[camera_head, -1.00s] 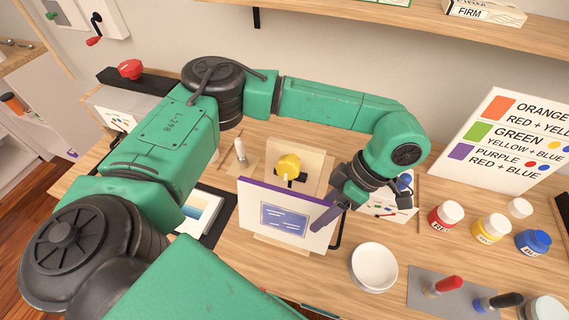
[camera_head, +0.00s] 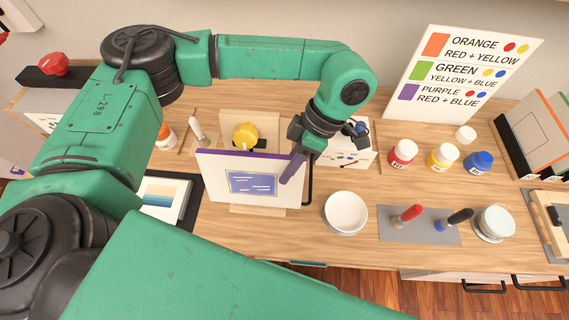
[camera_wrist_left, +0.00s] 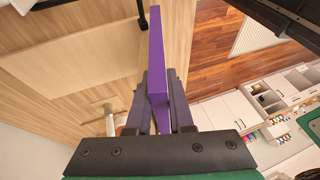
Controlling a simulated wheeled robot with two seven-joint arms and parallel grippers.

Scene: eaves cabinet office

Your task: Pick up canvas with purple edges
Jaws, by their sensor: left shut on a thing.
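The canvas with purple edges (camera_head: 215,188) stands upright in the head view, its white front with a blue-violet picture facing me and its top edge purple. It is in front of a wooden easel-like board (camera_head: 268,128) with a yellow knob. My left gripper (camera_head: 292,167) is shut on the right side of the canvas. In the left wrist view, the purple edge (camera_wrist_left: 157,50) runs between the two fingers of the left gripper (camera_wrist_left: 158,95). Whether the canvas bottom touches its support is unclear. My right gripper does not show.
A white bowl (camera_head: 346,213) stands close to the right of the canvas. Red (camera_head: 402,154), yellow (camera_head: 442,157) and blue (camera_head: 479,162) paint jars stand further right, below a colour chart (camera_head: 462,75). A grey mat (camera_head: 390,229) holds tools. A framed picture (camera_head: 165,198) lies to the left.

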